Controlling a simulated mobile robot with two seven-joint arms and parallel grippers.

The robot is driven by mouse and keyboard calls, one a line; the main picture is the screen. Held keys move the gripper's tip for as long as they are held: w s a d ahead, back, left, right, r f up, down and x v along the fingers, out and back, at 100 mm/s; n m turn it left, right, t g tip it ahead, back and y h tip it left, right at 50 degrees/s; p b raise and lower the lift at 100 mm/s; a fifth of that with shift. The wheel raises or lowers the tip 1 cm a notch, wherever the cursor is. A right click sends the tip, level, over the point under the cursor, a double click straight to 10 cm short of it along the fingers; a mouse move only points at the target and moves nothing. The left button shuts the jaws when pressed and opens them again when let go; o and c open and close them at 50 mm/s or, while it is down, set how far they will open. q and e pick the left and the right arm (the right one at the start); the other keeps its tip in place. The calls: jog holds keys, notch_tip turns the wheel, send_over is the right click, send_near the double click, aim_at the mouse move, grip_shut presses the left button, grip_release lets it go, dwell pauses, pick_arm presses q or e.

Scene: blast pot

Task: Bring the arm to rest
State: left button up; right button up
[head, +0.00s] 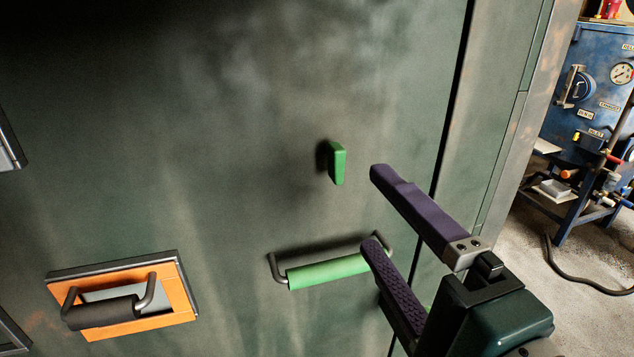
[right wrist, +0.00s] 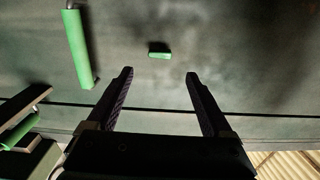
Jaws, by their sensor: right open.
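My right gripper (head: 375,208) comes in from the lower right in the head view, with two dark purple fingers spread apart. Nothing is between them. In the right wrist view its fingers (right wrist: 160,75) also stand wide apart, pointing at a dark green metal panel (head: 230,200). A small green block-shaped knob (head: 338,162) sits on the panel just left of the upper fingertip and shows beyond the fingertips in the wrist view (right wrist: 159,55). A green bar handle (head: 325,271) lies below it, partly behind the lower finger. My left gripper is not in view.
An orange-framed recess with a dark handle (head: 100,312) is at the lower left of the panel. A vertical seam and frame edge (head: 500,170) run right of the gripper. Beyond, a blue machine with a gauge (head: 590,95) stands over open concrete floor (head: 570,300) with a dark hose.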

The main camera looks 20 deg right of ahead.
jog(key=s+a+f+n+g+y, duration=0.45)
jog(key=a+n+g+y, duration=0.2)
jog(key=n, duration=0.75)
jog(key=s+d+f+n+g+h, duration=0.3)
jog(key=s+d+g+h, duration=0.1)
jog(key=s+d, duration=0.2)
jog(key=s+d+f+n+g+h, duration=0.2)
jog(key=s+d+n+g+h, duration=0.15)
jog(key=s+d, duration=0.3)
notch_tip(320, 180, up, 36)
jog(key=w+p, duration=0.1)
jog(key=p, duration=3.5)
jog(key=shift+a+f+m+y, duration=0.15)
jog(key=shift+a+m+y, duration=0.05)
jog(key=shift+m+y, duration=0.15)
jog(key=shift+w, duration=0.1)
